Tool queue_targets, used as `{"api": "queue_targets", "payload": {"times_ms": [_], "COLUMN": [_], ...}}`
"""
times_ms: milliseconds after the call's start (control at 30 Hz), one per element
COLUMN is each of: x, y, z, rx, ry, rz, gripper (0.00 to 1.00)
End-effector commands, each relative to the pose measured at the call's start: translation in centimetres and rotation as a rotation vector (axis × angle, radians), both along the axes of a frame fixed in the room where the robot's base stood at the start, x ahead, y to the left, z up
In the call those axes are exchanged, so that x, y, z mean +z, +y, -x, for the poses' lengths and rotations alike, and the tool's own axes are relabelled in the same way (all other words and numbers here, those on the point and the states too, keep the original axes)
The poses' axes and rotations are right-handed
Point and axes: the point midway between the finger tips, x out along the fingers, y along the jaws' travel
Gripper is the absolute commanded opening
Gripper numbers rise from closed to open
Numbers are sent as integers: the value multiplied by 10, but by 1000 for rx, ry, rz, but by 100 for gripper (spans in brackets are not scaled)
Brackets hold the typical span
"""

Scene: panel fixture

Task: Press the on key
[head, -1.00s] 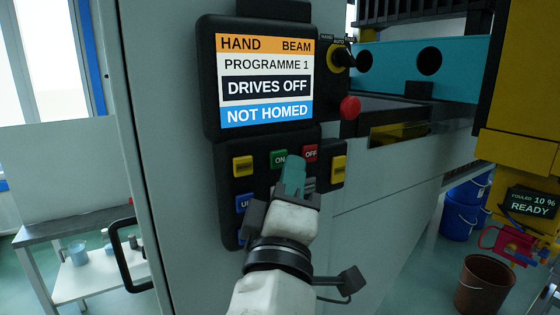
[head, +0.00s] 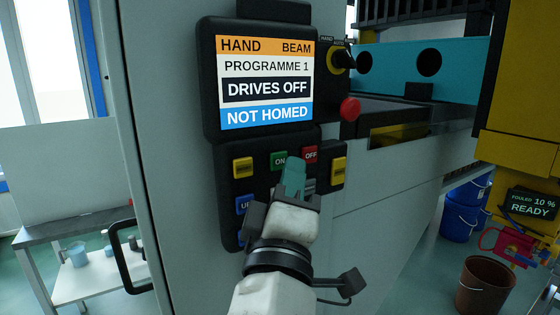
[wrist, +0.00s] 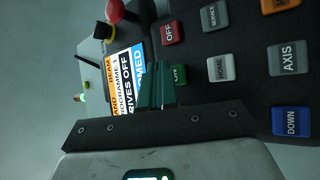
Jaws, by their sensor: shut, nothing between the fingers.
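The green ON key (head: 279,160) sits in the keypad below the screen, left of the red OFF key (head: 310,154). In the wrist view the ON key (wrist: 180,75) is partly hidden by my gripper's fingers. My gripper (head: 294,164) is shut and empty, its teal fingertips just right of and slightly below the ON key in the head view. In the wrist view the fingertips (wrist: 158,68) lie beside the ON key. I cannot tell whether they touch the panel. The screen (head: 265,82) reads DRIVES OFF and NOT HOMED.
Other keys surround the ON key, including HOME (wrist: 220,68), AXIS (wrist: 288,58) and DOWN (wrist: 291,121). A red mushroom button (head: 350,109) and a rotary switch (head: 342,57) stick out at the right of the screen. A brown bucket (head: 485,287) stands on the floor.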

Motion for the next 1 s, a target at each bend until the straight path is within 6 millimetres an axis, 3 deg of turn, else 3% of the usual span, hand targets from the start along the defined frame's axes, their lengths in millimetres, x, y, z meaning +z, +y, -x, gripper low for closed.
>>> {"api": "queue_targets", "payload": {"times_ms": [1000], "x": [0], "y": [4], "z": [-6], "rx": [0], "ry": [-1], "rz": [0], "gripper": [0]}}
